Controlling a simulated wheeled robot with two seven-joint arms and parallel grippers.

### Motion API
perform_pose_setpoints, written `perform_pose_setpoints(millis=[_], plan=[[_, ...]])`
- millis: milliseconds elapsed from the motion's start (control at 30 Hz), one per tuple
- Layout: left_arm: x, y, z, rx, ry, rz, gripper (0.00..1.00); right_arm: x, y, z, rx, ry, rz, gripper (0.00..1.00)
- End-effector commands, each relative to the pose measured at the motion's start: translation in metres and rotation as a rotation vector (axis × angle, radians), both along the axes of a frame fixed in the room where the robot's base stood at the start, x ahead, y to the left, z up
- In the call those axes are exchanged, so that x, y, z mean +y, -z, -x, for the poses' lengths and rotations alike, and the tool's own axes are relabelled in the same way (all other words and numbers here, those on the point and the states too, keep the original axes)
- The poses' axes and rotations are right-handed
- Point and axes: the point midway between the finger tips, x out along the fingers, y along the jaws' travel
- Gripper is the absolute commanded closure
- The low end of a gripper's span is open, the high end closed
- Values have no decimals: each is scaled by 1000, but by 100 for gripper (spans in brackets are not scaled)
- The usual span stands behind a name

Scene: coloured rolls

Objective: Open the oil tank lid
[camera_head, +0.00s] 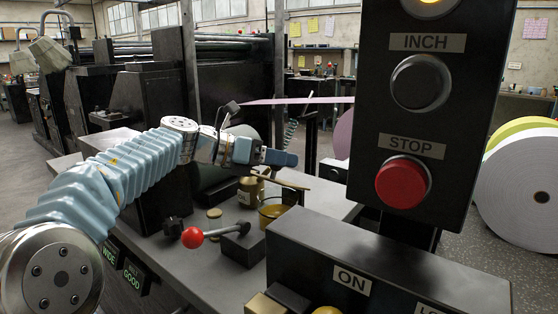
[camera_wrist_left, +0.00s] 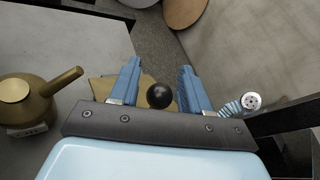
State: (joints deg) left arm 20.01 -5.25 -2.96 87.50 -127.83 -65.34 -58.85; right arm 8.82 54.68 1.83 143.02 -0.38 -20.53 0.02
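My left gripper (camera_head: 290,158) reaches over the bench beside the machine. In the left wrist view its two blue fingers (camera_wrist_left: 160,82) are apart, with a round black knob (camera_wrist_left: 160,95) visible between them. I cannot tell whether the fingers touch the knob. A tan, flat surface (camera_wrist_left: 103,88) shows beneath the knob, partly hidden by the gripper; it may be the oil tank lid. In the head view a thin tan plate (camera_head: 283,181) lies below the gripper. My right gripper is in neither view.
A brass can with a spout (camera_wrist_left: 30,95) stands left of the gripper; a gold can (camera_head: 248,191) and amber jar (camera_head: 271,211) stand on the bench (camera_head: 205,258). A black control panel (camera_head: 410,140) stands at right.

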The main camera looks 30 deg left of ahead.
Motion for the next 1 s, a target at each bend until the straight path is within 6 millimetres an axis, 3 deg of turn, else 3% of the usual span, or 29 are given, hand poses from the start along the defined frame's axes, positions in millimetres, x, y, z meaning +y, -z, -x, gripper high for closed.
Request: perform_pose_setpoints(millis=[433, 800, 1000], plan=[[7, -3, 9, -1, 0, -1, 48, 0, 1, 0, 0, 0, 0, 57], [60, -28, 70, -1, -3, -2, 48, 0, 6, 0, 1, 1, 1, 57], [79, -38, 94, 1, 0, -1, 48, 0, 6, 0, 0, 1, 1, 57]])
